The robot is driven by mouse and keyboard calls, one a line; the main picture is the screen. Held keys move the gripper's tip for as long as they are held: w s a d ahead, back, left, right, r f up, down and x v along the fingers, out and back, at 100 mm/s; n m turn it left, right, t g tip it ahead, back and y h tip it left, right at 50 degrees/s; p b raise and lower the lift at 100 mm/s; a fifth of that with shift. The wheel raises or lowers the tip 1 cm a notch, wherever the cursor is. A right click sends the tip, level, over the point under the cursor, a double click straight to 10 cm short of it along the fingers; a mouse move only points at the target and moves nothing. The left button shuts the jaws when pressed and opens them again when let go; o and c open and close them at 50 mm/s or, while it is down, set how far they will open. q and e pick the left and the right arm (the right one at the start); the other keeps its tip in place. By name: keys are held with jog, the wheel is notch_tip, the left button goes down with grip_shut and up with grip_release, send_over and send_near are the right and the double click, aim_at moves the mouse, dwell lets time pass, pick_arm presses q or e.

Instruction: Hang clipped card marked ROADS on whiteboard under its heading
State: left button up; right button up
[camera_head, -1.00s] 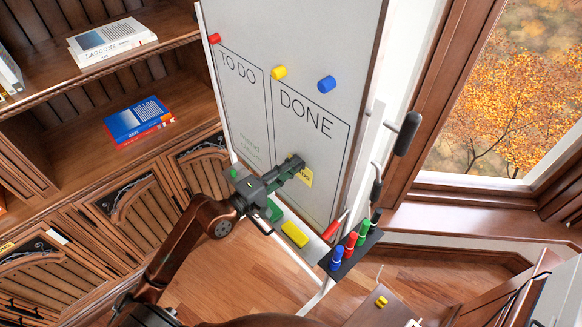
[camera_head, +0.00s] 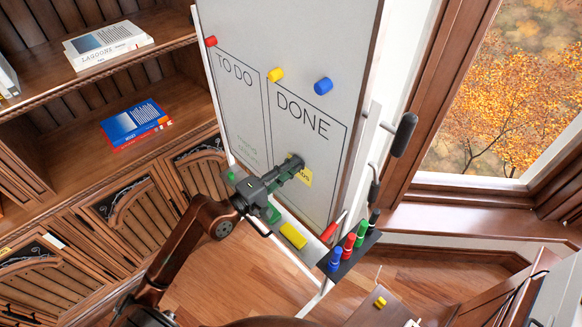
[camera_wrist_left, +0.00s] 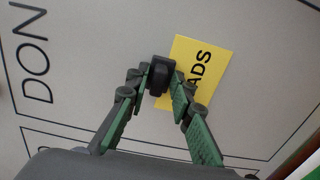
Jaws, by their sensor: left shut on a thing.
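The yellow card (camera_wrist_left: 205,75) shows the letters "ADS" in the left wrist view; the rest of its word is hidden behind a dark clip (camera_wrist_left: 160,75). My left gripper (camera_head: 292,166) is shut on this clip, with a finger on either side. In the head view the card (camera_head: 306,178) lies against or very close to the whiteboard (camera_head: 340,60), inside the DONE box, below the heading DONE (camera_head: 303,114). I cannot tell whether the clip touches the board. The TO DO heading (camera_head: 235,68) is in the box to the left. My right gripper is not in view.
Bookshelves (camera_head: 60,120) stand left, a window (camera_head: 520,90) right.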

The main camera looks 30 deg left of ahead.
pick_arm(q)
jog(key=o, duration=1.1)
jog(key=shift+c, duration=0.2)
jog(key=shift+s, duration=0.1)
jog(key=v, duration=1.1)
jog(key=shift+s+a, duration=0.15)
jog(key=shift+s, duration=0.2)
